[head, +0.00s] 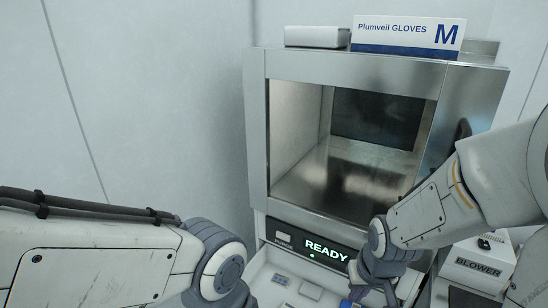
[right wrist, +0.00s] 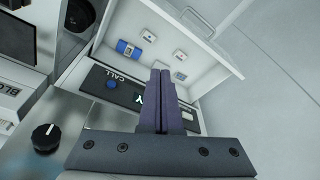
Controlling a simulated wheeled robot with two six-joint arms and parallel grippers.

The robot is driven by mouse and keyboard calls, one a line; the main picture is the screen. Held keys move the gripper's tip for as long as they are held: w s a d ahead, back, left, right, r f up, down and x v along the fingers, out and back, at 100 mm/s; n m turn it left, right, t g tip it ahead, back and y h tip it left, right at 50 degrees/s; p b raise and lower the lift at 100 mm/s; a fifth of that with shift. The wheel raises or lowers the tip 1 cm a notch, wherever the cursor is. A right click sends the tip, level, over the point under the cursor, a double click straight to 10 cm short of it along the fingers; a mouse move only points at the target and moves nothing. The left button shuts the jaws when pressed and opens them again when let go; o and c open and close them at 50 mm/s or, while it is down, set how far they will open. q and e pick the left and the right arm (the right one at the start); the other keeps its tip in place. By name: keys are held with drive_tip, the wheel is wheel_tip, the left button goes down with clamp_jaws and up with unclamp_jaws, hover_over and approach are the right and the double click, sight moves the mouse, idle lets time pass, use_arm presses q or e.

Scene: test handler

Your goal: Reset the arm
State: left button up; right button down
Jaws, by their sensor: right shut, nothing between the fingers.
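My right arm (head: 440,205) comes in from the right in the head view. Its gripper (head: 372,292) hangs low in front of the machine's panel, over the right side of the open drawer. In the right wrist view its two dark fingers (right wrist: 161,95) are together with nothing between them. My left arm (head: 110,255) lies across the lower left of the head view; its gripper is out of the picture.
The test handler (head: 257,150) has an open, empty-looking chamber. Its display (head: 325,250) reads READY. The white drawer (right wrist: 205,50) holds a blue part (right wrist: 128,48) and small pale parts. A glove box (head: 405,37) sits on top. A blower box (head: 478,265) and black knob (right wrist: 45,138) are nearby.

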drive_tip(key=s+a+r+n+g, duration=0.1)
drive_tip(key=s+a+r+n, duration=0.2)
drive_tip(key=s+a, duration=0.3)
drive_tip(key=s+a+r+n+g, duration=0.1)
drive_tip(key=s+a+r+n, duration=0.2)
drive_tip(key=s+a, duration=0.3)
drive_tip(key=shift+s+a+r+n+g+y, duration=0.35)
drive_tip(key=shift+s+n, duration=0.45)
drive_tip(key=shift+s, duration=0.4)
drive_tip(key=shift+f, duration=0.1)
